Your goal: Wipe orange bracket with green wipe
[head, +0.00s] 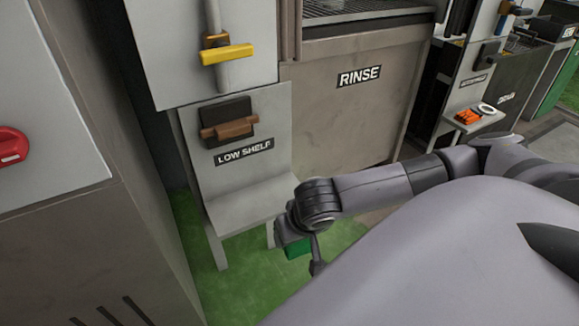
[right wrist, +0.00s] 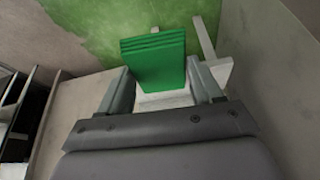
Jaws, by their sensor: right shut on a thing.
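The green wipe (right wrist: 155,60) is a thick folded pad held between the two fingers of my right gripper (right wrist: 160,82) in the right wrist view. In the head view my right gripper (head: 302,256) hangs low in front of the low shelf, and a green part of the wipe (head: 296,249) shows there. A small orange object (head: 467,116), which looks like the orange bracket, lies on a small grey ledge at the far right, well apart from my right gripper. Its exact shape is too small to tell. My left gripper is not in view.
A low grey shelf (head: 250,196) marked LOW SHELF stands left of my right gripper, over green floor (head: 240,270). The RINSE cabinet (head: 350,115) stands behind my arm. A white ring (head: 486,109) lies by the orange object on the ledge (head: 472,127).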

